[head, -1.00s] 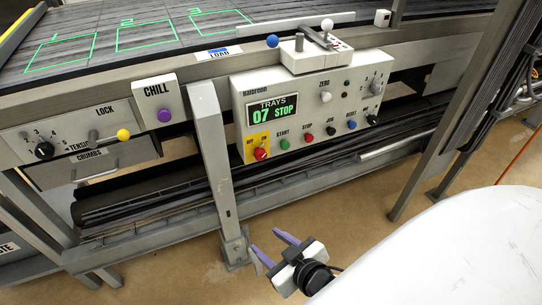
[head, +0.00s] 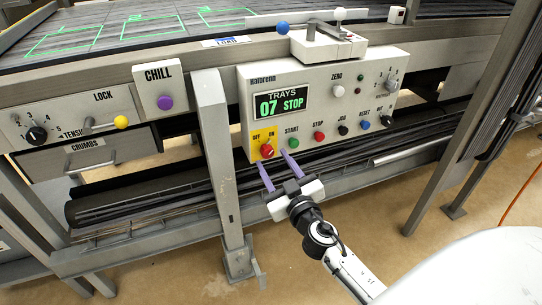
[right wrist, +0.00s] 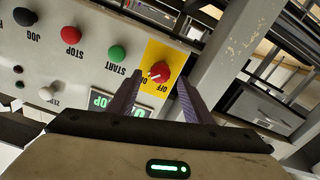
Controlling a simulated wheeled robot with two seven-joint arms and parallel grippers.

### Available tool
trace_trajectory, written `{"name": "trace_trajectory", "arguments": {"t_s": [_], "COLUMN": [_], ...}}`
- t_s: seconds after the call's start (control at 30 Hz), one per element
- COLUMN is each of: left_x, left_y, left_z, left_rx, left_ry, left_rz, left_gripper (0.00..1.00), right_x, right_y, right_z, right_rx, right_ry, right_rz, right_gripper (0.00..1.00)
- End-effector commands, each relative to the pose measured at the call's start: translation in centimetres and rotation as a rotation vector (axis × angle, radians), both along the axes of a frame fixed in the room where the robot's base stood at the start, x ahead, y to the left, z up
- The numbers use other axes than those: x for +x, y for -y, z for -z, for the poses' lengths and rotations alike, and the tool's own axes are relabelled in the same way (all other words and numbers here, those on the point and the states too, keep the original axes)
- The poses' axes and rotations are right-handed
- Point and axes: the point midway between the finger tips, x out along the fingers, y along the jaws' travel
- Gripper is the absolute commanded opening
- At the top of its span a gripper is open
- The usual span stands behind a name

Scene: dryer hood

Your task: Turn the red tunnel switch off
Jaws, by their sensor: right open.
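The red switch (head: 267,151) is a round knob on a yellow plate marked OFF and ON at the lower left of the white control panel (head: 342,75). In the right wrist view the knob (right wrist: 160,72) shows upside down, its white mark seeming to point to the ON side. My right gripper (head: 272,158) is open, its two purple fingers pointing up at the switch from just below. In the wrist view the knob lies between and beyond the fingertips, apparently untouched. My left gripper is not in view.
A green START button (head: 293,143) and a red STOP button (head: 318,136) sit close to the right of the switch. A grey post (head: 216,150) stands close to its left. The display (head: 279,103) reads TRAYS 07 STOP. A dark roller (head: 150,205) lies below.

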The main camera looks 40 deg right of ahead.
Motion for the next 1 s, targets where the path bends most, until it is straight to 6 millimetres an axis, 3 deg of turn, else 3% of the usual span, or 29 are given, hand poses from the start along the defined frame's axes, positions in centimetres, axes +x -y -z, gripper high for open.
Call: {"name": "trace_trajectory", "arguments": {"t_s": [0.2, 0.53, 0.77, 1.0], "left_x": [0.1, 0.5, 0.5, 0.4], "left_y": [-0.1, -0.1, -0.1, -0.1], "left_z": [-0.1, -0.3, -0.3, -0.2], "left_rx": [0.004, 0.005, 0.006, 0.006], "left_ry": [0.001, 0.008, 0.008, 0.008], "left_rz": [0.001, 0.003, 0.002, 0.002], "left_gripper": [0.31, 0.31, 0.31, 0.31], "right_x": [2.3, 2.6, 2.6, 2.5], "right_y": [0.5, 0.6, 0.6, 0.6], "right_z": [0.0, 0.1, 0.1, 0.1], "right_rx": [0.0, 0.0, 0.0, -0.014], "right_ry": [0.0, -0.001, -0.001, -0.004], "right_rz": [0.0, 0.0, 0.0, 0.0], "right_gripper": [0.46, 0.46, 0.07, 0.05]}}
